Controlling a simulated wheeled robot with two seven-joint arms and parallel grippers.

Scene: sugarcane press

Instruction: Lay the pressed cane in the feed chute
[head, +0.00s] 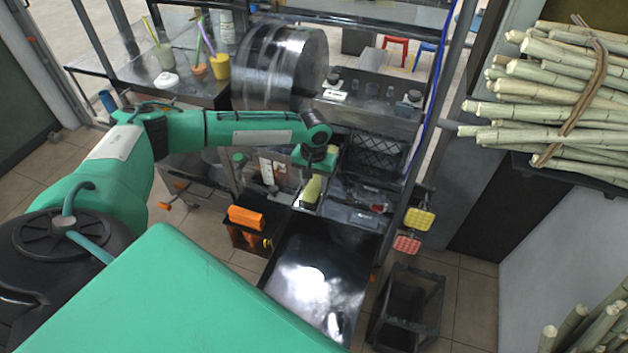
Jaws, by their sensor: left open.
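My left arm reaches in from the left, and its gripper (317,168) points down over the press area in the middle of the view. The gripper is open. A short, pale yellow-green piece of cane (312,190) lies just below it, in what looks like the narrow dark feed chute (301,205). The gripper partly hides the far end of the cane, and I cannot tell whether the fingers touch it. My right gripper is not in view.
A shiny metal tray (315,280) lies in front of the chute. A large metal drum (280,66) stands behind. Bundled canes (565,95) lie on a shelf at the right.

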